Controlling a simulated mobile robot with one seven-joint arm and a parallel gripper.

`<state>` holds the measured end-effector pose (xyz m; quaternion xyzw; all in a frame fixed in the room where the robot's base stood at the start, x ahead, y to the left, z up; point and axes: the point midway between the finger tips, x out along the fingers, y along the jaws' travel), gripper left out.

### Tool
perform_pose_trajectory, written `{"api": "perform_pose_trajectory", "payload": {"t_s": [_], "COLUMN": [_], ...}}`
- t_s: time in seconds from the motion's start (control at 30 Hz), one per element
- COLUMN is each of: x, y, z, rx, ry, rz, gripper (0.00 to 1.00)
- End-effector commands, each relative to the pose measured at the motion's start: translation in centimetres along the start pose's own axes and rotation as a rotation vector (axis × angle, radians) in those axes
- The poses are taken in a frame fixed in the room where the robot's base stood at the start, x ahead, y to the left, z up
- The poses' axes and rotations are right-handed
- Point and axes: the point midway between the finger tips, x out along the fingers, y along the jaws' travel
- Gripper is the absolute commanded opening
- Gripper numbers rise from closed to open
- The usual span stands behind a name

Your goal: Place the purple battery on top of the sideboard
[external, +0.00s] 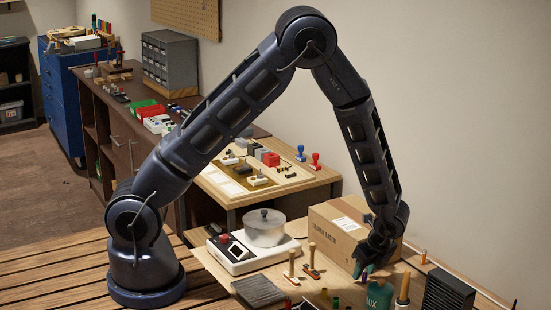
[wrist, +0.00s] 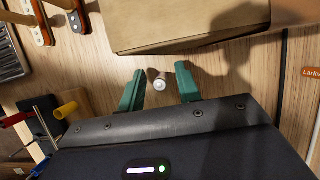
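My gripper (external: 365,270) is low over the near workbench, in front of the cardboard box. In the wrist view its two green fingers (wrist: 161,88) are apart, with clear gaps between them. A small round thing with a pale top (wrist: 160,85) stands between the fingertips and touches neither finger. It may be the battery seen end-on; its purple side cannot be made out. In the external view that spot is too small and covered to tell. The sideboard (external: 112,155) is the long dark brown cabinet along the wall at back left.
The cardboard box (external: 335,238) stands close behind my gripper. A white device with a round clear-lidded pot (external: 264,228) and wooden-handled tools (external: 311,262) are left of it. A green bottle (external: 379,295) stands nearby. The sideboard carries grey drawers (external: 170,62) and several small items.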

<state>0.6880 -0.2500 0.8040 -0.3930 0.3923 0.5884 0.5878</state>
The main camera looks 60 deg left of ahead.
Motion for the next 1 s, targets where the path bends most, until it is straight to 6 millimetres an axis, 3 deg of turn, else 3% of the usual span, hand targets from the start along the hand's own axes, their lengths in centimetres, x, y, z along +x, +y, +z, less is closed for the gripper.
{"api": "perform_pose_trajectory", "payload": {"t_s": [0.27,0.7,1.0], "x": [-1.0,-8.9,-12.0], "y": [-0.1,-0.1,0.0], "z": [0.1,0.1,0.1], "rx": [0.0,-0.001,0.0], "ry": [0.002,0.002,0.0], "rz": [-0.002,-0.002,-0.001], "gripper": [0.34,0.34,0.34]}}
